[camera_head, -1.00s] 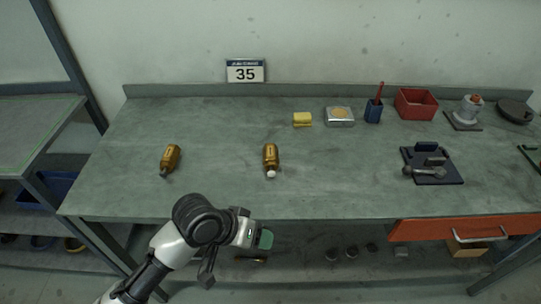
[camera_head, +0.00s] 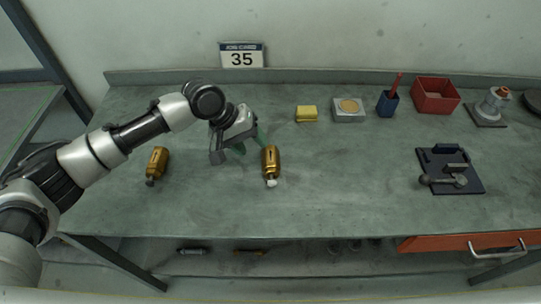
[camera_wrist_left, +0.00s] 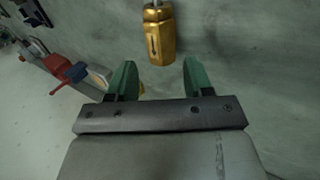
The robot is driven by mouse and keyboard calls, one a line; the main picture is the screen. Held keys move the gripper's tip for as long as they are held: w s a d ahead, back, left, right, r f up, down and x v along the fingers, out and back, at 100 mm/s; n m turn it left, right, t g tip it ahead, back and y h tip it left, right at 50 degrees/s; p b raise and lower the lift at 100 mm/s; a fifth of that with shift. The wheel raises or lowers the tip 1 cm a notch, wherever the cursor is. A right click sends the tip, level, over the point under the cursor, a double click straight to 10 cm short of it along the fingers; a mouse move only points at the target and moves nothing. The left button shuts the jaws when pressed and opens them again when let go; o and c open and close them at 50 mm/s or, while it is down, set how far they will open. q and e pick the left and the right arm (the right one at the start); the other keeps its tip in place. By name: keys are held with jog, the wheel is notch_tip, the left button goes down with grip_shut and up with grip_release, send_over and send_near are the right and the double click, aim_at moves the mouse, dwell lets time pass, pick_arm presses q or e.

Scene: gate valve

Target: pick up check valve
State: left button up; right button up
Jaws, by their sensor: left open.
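Two similar brass valve bodies lie on the bench. The right one (camera_head: 270,160) has a pale end facing the front edge, and the left one (camera_head: 157,162) has a dark end. I cannot tell for sure which is the check valve. My left gripper (camera_head: 252,143) is open and empty, above the bench just behind and left of the right brass body. In the left wrist view a brass body (camera_wrist_left: 159,38) with an arrow mark, seemingly the right one, lies beyond the open green fingers (camera_wrist_left: 158,78), not between them. My right gripper is out of view.
Along the back stand a yellow sponge (camera_head: 306,114), a tin (camera_head: 349,110), a blue cup (camera_head: 387,104), a red bin (camera_head: 435,95) and a grey fitting on a plate (camera_head: 492,107). A dark tray with metal parts (camera_head: 449,171) lies at right. The bench centre is clear.

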aim_at(266, 156)
pick_arm(q)
jog(key=shift+x, duration=1.15)
jog(key=shift+w+d+f, duration=0.15)
jog(key=shift+w+f, duration=0.05)
jog(key=shift+f, duration=0.05)
jog(key=x, duration=0.2)
jog(key=p+x, duration=0.1)
jog(key=x, duration=0.1)
jog(key=shift+w+f, duration=0.1)
jog(key=shift+w, duration=0.15)
jog(key=shift+d+f, duration=0.2)
jog(key=shift+f, duration=0.1)
jog(key=shift+c, duration=0.3)
jog(key=shift+r, duration=0.1)
jog(key=c, duration=0.6)
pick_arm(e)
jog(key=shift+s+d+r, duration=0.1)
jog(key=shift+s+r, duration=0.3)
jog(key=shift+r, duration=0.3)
